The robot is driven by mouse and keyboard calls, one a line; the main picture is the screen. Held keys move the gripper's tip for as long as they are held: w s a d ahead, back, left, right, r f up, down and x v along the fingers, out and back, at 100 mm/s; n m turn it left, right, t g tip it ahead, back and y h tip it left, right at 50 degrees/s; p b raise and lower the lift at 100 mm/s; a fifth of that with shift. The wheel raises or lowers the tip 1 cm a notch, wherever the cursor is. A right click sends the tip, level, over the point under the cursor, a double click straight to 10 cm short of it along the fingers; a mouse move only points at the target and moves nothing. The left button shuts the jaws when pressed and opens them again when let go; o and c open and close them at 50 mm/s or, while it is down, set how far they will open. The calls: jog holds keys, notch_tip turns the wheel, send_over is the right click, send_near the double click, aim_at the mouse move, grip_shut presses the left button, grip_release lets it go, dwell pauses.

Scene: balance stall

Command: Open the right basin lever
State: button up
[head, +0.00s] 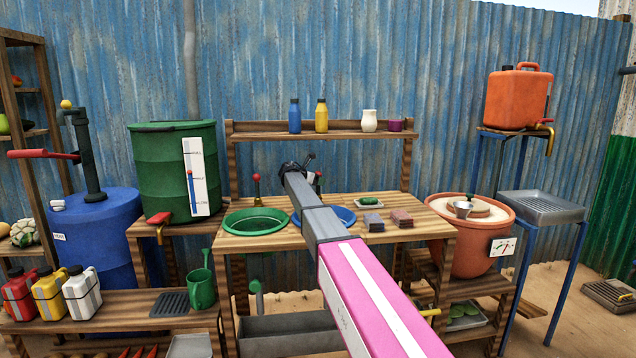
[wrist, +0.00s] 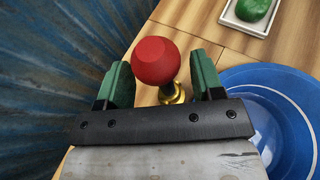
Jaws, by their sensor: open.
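The right basin lever (wrist: 155,61) has a red ball knob on a brass base and stands on the wooden counter. My gripper is open. The blue right basin (wrist: 272,105) is just right of my gripper in the wrist view and shows partly behind my arm in the head view (head: 345,216). In the head view my gripper (head: 300,166) is at the back of the counter, and my arm hides most of this lever.
Another red-knobbed lever (head: 257,187) stands behind the green left basin (head: 257,222). A dish with a green soap (head: 369,201) is right of the blue basin. A shelf (head: 270,136) with bottles and jars is above the counter. The corrugated wall (wrist: 50,70) is close on the left.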

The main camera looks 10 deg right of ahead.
jog(key=shift+w+d+f, duration=0.2)
jog(key=shift+w+d, duration=0.05)
jog(key=shift+d, duration=0.15)
grip_shut()
